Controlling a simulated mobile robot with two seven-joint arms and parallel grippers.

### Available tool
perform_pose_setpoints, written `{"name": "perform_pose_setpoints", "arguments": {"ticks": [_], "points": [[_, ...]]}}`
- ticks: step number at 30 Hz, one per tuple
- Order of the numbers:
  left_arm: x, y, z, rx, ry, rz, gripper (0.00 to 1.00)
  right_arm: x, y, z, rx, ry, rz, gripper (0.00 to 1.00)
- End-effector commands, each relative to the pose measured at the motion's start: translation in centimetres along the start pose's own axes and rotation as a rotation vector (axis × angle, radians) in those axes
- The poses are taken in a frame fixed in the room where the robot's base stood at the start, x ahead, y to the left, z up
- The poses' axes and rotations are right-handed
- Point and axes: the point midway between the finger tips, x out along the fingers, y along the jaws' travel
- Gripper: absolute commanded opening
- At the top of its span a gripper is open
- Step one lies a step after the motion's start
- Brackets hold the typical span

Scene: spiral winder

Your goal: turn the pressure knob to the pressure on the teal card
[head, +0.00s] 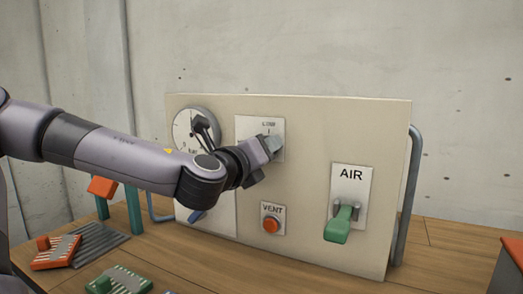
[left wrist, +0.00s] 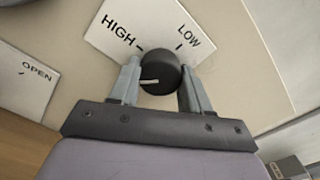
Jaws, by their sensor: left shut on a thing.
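The pressure knob (left wrist: 158,74) is round and black, on a white plate (left wrist: 140,32) marked HIGH and LOW, each with a tick. A white line on the knob points left in the left wrist view, below the HIGH tick. My left gripper (left wrist: 160,86) has a finger on either side of the knob and is shut on it. In the head view, my left gripper (head: 270,145) covers the knob, and only LOW reads on the plate (head: 246,126). A round gauge (head: 181,130) is partly hidden by my arm. I cannot make out a teal card. My right gripper is out of view.
The beige panel (head: 312,125) also carries a red VENT button (head: 271,225) and a green AIR lever (head: 341,223). Its grey side handle (head: 411,190) stands at right. Red (head: 52,252) and green (head: 120,280) pieces lie on the bench at lower left.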

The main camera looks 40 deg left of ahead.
Motion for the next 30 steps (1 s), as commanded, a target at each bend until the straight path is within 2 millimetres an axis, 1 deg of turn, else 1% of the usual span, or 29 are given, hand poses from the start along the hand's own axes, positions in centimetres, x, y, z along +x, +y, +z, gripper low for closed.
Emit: {"name": "perform_pose_setpoints", "arguments": {"ticks": [15, 16, 17, 18, 26, 30], "points": [[-0.02, -0.06, -0.08, 0.021, 0.003, -0.003, 0.17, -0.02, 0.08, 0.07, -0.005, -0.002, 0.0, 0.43], [-0.02, -0.05, -0.09, 0.021, 0.003, -0.003, 0.51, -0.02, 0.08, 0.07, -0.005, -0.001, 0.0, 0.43], [-0.02, -0.04, -0.1, 0.021, 0.003, -0.003, 0.6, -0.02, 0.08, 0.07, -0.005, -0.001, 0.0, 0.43], [-0.02, -0.03, -0.1, 0.021, 0.003, -0.002, 0.73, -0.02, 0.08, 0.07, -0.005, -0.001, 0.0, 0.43], [-0.02, 0.03, -0.1, 0.02, 0.003, 0.0, 0.73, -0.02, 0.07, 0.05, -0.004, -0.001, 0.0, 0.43], [-0.34, 0.03, -0.08, 0.019, 0.003, 0.0, 0.73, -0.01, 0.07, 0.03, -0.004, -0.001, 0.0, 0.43]]}}
